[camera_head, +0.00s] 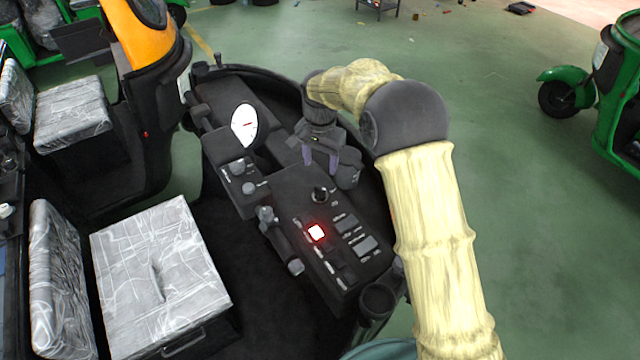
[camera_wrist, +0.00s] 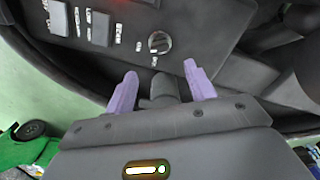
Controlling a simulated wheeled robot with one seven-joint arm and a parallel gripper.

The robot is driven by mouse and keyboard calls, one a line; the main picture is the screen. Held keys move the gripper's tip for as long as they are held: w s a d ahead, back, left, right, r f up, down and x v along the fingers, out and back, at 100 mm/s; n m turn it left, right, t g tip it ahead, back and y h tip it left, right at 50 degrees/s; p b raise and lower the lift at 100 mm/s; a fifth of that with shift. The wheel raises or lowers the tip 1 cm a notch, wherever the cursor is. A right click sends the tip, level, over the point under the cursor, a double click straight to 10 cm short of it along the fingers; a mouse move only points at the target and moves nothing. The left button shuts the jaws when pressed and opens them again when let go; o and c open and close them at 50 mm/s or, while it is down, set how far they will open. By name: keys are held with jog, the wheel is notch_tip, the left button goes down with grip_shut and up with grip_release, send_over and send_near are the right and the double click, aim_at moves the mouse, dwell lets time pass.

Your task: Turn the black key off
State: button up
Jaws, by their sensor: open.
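The black key (camera_head: 320,194) is a small dark round knob on the upper part of the black control panel (camera_head: 297,199). It also shows in the wrist view (camera_wrist: 159,43), near the panel's edge, with small white labels beside it. My gripper (camera_head: 321,163) hangs just above and behind the key in the head view.
A red-lit button (camera_head: 316,232) and several dark switches (camera_head: 352,232) sit below the key. A dark cup-like holder (camera_head: 378,300) is at the panel's lower end.

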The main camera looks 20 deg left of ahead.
aim_at(320, 187)
notch_tip(320, 187, down, 10)
jog(key=p, duration=0.2)
jog(key=shift+f+p, duration=0.1)
jog(key=shift+p, duration=0.3)
jog(key=c, duration=1)
